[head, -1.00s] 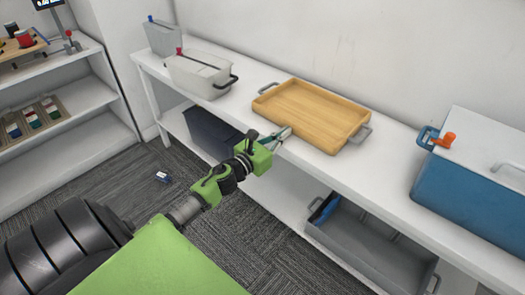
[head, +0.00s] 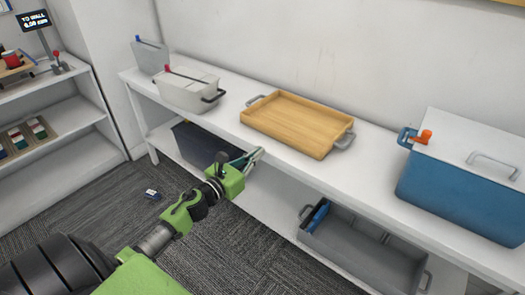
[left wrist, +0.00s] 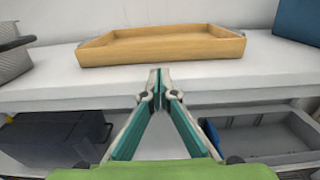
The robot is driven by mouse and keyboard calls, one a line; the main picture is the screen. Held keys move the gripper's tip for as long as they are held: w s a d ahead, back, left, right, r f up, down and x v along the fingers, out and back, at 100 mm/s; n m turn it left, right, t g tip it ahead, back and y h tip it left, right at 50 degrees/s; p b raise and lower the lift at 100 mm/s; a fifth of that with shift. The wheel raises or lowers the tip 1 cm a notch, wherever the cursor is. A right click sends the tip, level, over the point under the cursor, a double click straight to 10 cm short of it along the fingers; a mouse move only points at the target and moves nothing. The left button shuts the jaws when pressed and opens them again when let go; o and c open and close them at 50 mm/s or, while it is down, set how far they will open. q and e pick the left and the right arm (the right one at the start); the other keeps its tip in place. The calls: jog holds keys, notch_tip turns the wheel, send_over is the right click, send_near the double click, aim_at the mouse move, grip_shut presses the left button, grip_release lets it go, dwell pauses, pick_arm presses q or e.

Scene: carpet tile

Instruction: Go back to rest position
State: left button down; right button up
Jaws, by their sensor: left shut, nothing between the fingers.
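My left gripper (head: 257,154) is shut and empty, in front of the white table's (head: 372,177) front edge. In the head view its tips point toward the wooden tray (head: 297,125), which rests on the tabletop. In the left wrist view the fingertips (left wrist: 155,73) meet just below the tray (left wrist: 160,48) in the picture, apart from it. My right gripper is in neither view.
A blue cooler (head: 460,187) with a white lid stands at the table's right. A light bin (head: 187,91) stands at its left. A dark bin (head: 205,146) and a grey crate (head: 360,250) are below. A small blue-and-white item (head: 152,194) lies on the carpet.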

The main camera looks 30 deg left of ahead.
pick_arm(q)
jog(key=s, duration=0.6)
jog(key=shift+s+a+r, duration=0.2)
jog(key=shift+s+a, duration=0.1)
jog(key=shift+s, duration=0.1)
jog(key=shift+f, duration=0.1)
